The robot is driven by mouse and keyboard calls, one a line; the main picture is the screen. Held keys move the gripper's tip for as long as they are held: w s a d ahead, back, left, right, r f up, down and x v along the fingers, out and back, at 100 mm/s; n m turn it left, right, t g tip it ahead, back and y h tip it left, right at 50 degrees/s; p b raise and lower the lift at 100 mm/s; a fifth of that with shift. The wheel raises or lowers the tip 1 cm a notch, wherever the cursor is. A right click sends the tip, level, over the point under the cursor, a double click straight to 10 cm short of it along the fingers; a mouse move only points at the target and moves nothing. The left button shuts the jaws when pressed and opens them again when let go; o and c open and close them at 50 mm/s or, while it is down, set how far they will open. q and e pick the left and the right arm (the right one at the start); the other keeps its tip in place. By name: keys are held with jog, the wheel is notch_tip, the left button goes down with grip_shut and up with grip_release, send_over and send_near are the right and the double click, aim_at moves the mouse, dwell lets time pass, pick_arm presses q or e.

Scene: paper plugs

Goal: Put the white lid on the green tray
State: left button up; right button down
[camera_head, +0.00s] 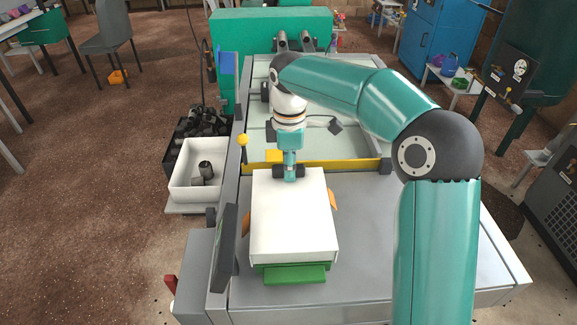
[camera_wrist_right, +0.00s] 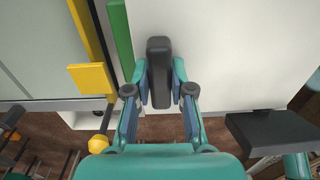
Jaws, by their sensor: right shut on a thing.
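The white lid (camera_head: 294,222) is over the green tray (camera_head: 295,274), whose front lip and base edge show below the lid's near side. I cannot tell whether the lid rests fully on it. My right gripper (camera_head: 290,173) is at the lid's far edge. In the right wrist view my right gripper (camera_wrist_right: 162,92) is shut on a dark handle (camera_wrist_right: 158,62) of the white lid (camera_wrist_right: 225,60). A green strip (camera_wrist_right: 120,38) shows beside the lid there. The tray's inside is hidden. My left gripper is not in view.
Orange tabs (camera_head: 333,200) stick out at both sides under the lid. A yellow bar (camera_head: 345,167) crosses just behind, with a yellow knob (camera_head: 243,140) on its left. A white bin (camera_head: 198,171) stands left of the grey bench (camera_head: 375,255), whose top is clear at right.

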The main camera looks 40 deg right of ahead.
jog(key=shift+f, duration=0.25)
jog(key=c, duration=0.9)
grip_release()
jog(key=shift+c, duration=0.2)
jog(key=shift+r, duration=0.1)
notch_tip(320, 180, up, 12)
